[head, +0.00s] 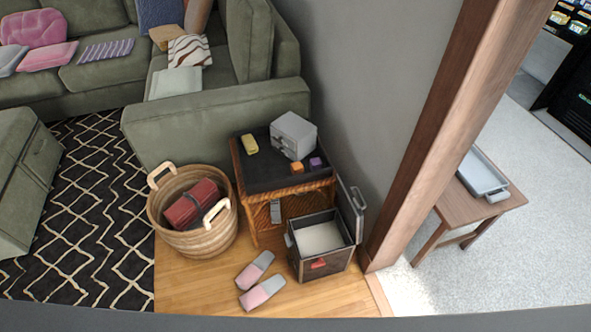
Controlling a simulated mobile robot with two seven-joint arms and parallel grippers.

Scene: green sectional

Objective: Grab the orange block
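A small orange block (297,167) sits on the dark top of a wicker side table (262,187), near its front right part. A purple block (316,162) lies just to its right. A grey box-like object with drawers (294,135) stands behind it. A yellow block (250,144) lies at the left on the same table. Neither of my grippers shows in the head view.
An open dark box (327,269) with its lid up stands in front of the table. A wicker basket (220,240) holding a red roll is at the left. Pink-grey slippers (262,292) lie on the wood floor. A wall and wooden post (432,135) stand at the right.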

